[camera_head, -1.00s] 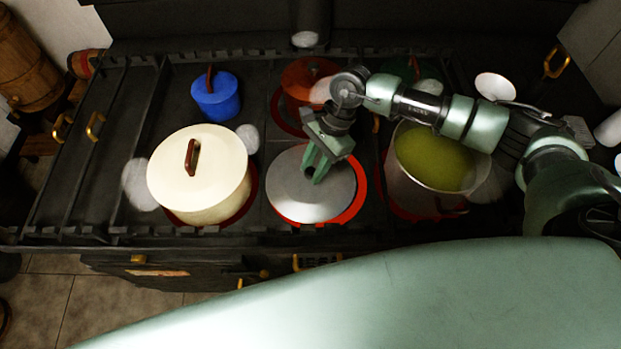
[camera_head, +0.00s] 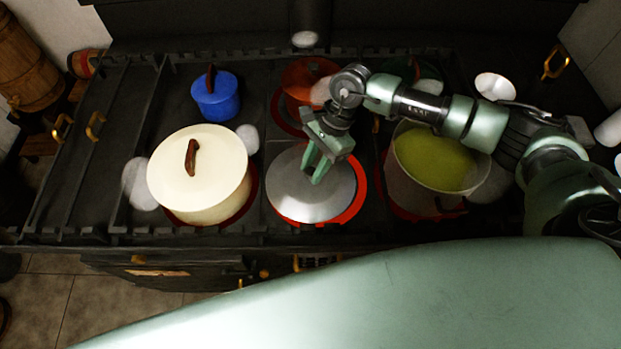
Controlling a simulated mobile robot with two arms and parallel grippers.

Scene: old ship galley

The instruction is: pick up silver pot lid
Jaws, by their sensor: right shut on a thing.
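The silver pot lid (camera_head: 300,200) is a round grey disc over the red ring of a stove burner (camera_head: 358,205), in the middle of the stove. I cannot tell whether it touches the burner. My right gripper (camera_head: 315,172) reaches down onto the lid's middle from the upper right and is shut on it. The lid's handle is hidden by the fingers. My left gripper is not in view.
A cream lidded pot (camera_head: 215,175) stands close left of the lid. An open pot of yellow-green soup (camera_head: 432,160) stands close right. A blue pot (camera_head: 217,100) and an orange-red pot (camera_head: 303,78) stand behind. Stove-top (camera_head: 100,190) at left is clear.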

